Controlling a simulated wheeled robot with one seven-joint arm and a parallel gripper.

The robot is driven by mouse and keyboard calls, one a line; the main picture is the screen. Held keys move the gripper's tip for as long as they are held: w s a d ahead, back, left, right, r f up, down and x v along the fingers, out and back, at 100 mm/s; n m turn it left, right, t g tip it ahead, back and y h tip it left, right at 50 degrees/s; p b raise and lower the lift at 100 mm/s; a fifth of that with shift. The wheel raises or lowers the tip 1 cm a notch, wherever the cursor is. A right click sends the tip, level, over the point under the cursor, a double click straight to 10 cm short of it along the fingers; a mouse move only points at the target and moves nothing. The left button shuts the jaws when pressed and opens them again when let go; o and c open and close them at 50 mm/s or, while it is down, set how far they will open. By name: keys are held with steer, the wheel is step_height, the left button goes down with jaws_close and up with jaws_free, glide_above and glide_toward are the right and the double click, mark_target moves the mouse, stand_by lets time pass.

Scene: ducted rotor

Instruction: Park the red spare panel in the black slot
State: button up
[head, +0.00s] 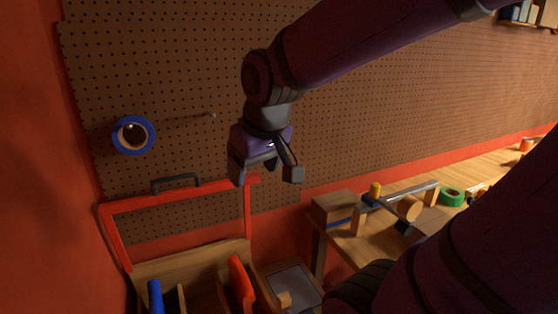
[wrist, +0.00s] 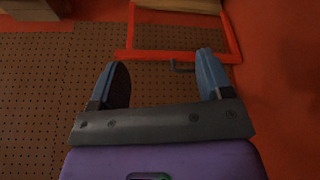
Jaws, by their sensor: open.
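My gripper (head: 265,175) is open and empty, in front of the pegboard and above the upper right of a red frame (head: 170,200). In the wrist view its two fingers (wrist: 163,68) stand apart with nothing between them. A red upright piece (head: 241,283), which may be the spare panel, stands in a wooden box at the bottom of the head view, below my gripper and apart from it. I cannot make out the black slot.
The wooden box (head: 195,260) has dividers and holds a blue piece (head: 155,297). Right of it lies a grey tray (head: 305,278) with a small wooden block (head: 284,299). A workbench (head: 370,245) with parts stands right. Blue tape (head: 133,135) hangs on the pegboard (head: 200,70).

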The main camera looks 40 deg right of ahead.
steer(key=s+r, duration=0.4)
steer(key=s, duration=0.3)
steer(key=shift+s+a+t+y, duration=0.3)
steer(key=shift+a+t, duration=0.1)
